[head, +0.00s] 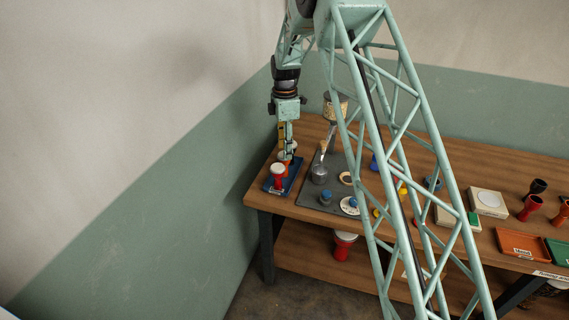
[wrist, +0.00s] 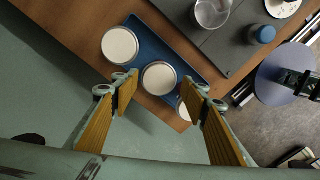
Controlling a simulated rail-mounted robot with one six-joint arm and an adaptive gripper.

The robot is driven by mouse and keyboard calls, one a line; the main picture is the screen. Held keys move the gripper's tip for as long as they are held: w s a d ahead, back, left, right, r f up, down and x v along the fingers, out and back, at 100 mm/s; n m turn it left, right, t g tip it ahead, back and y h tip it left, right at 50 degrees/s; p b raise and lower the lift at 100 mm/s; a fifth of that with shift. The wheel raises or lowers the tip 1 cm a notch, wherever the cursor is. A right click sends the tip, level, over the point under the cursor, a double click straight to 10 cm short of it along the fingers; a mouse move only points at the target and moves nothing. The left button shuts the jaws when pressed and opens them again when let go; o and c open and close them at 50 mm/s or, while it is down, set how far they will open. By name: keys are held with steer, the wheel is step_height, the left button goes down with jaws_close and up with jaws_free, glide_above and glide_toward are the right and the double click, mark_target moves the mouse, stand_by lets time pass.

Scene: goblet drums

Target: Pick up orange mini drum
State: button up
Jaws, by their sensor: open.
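A blue tray (head: 292,185) sits at the left end of the wooden table. A red drum with a white top (head: 278,178) stands upright on it in the head view. An orange-red patch shows behind my fingers, too small to identify. The wrist view shows two full white drum tops, one farther (wrist: 120,45) and one nearer (wrist: 159,78), on the tray (wrist: 185,57). A third top is partly hidden by my right finger. From above I cannot tell which drum is orange. My gripper (wrist: 162,87) is open and empty above the tray, its fingers either side of the nearer top.
A dark grey mat (head: 318,194) right of the tray holds a metal cup (head: 319,174), a blue-capped item (head: 326,197) and other small things. Red and dark cups and an orange tray (head: 522,244) stand farther right. A wall is close on the left.

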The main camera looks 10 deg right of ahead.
steer(key=shift+w+a+f+b, duration=0.1)
steer(key=shift+f+b, duration=0.05)
steer(key=shift+f, duration=1.15)
steer(key=shift+a+f+b, duration=0.1)
steer(key=shift+f+b, duration=0.05)
steer(key=shift+f, duration=1.15)
steer(key=c, duration=0.7)
steer(key=shift+o, duration=0.2)
steer(key=shift+r, duration=0.2)
steer(key=shift+r, duration=1.65)
steer(key=s+d+r, duration=0.1)
steer(key=s+d, duration=0.7)
steer(key=s, duration=0.5)
steer(key=shift+s+r+p, duration=0.15)
steer(key=shift+s+p, duration=0.2)
steer(key=shift+s, duration=0.05)
steer(key=shift+d, duration=0.1)
